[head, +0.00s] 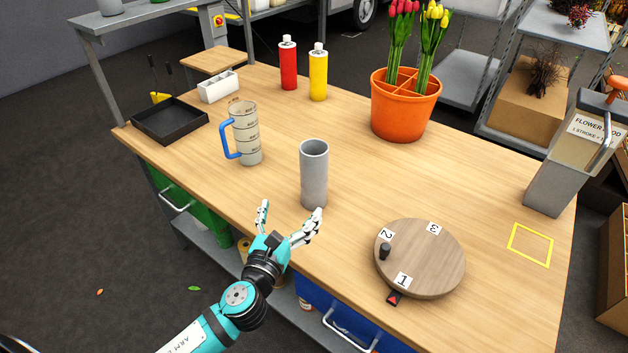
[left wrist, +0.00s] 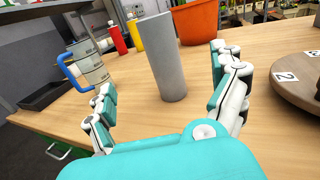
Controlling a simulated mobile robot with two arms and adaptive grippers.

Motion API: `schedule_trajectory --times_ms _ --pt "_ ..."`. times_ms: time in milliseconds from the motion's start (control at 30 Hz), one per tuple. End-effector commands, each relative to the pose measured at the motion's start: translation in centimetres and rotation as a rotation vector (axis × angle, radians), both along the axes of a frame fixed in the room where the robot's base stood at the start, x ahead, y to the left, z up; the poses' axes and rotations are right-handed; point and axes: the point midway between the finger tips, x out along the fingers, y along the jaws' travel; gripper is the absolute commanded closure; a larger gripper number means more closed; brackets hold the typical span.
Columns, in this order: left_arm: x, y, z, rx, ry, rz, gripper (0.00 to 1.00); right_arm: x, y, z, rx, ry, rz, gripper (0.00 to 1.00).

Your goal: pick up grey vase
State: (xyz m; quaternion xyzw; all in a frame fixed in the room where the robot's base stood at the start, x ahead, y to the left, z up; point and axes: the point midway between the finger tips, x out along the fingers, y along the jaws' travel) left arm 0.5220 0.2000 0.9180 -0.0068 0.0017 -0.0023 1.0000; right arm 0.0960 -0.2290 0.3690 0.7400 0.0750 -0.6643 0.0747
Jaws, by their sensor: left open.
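The grey vase (head: 314,174) is a plain upright cylinder standing on the wooden table, near its front edge. It also shows in the left wrist view (left wrist: 165,58), upright between the lines of my two fingers and beyond them. My left gripper (head: 290,214) is open and empty, just in front of the vase at the table's front edge. In the left wrist view the open fingers (left wrist: 168,95) are spread on either side of the vase's lower part, and I see no contact. My right gripper is not in view.
A measuring jug (head: 246,134) with a blue handle stands left of the vase. A round wooden turntable (head: 440,258) lies to the right. An orange pot (head: 402,112) with tulips and red (head: 288,66) and yellow (head: 318,75) bottles stand behind. The table right behind the vase is clear.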

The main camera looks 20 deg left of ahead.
Motion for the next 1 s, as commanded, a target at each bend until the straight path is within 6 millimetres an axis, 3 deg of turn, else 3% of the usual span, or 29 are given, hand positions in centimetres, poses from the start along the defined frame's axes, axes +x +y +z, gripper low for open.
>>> schedule_trajectory --times_ms 500,767,1000 --pt "10.2 -0.1 0.2 0.014 -0.005 -0.002 0.06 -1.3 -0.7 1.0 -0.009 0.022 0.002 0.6" --pt "12.2 -0.1 0.1 0.014 -0.003 -0.003 0.06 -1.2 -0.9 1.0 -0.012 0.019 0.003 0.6" --pt "15.6 -0.1 -0.1 0.012 -0.003 -0.002 0.06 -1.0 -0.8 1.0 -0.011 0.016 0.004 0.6"
